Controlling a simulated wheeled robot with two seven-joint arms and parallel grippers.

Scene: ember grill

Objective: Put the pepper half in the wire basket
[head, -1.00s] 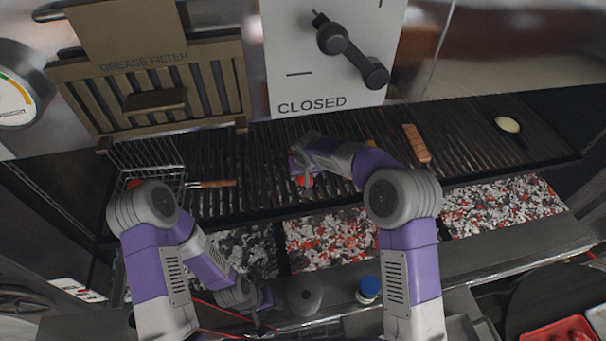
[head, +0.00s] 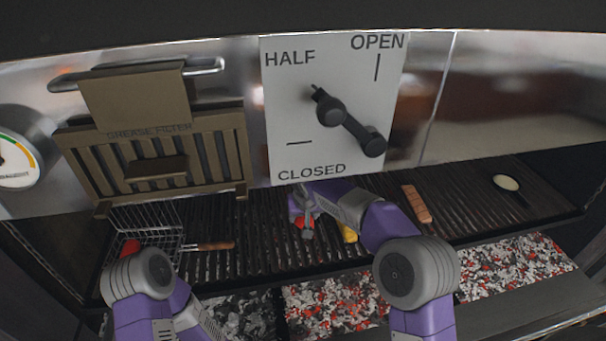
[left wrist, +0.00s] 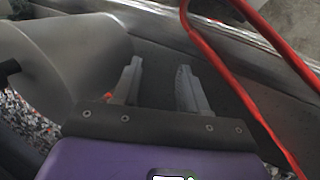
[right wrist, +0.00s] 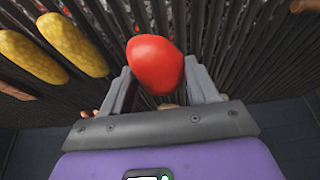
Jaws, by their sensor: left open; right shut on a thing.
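The red pepper half (right wrist: 155,62) is between the fingers of my right gripper (right wrist: 158,82) in the right wrist view, and the gripper is shut on it. In the head view the pepper half (head: 307,234) shows at the right gripper (head: 305,218), over the middle of the grill. The wire basket (head: 147,217) stands at the left end of the grill, well left of the right gripper. A red thing (head: 130,247) shows at its left side, partly hidden by my left arm. My left gripper (left wrist: 158,78) is open and empty in the left wrist view.
A wooden handle (head: 214,246) lies just right of the basket. Glowing coals (head: 335,302) lie in front. Grill bars between handle and right gripper look clear.

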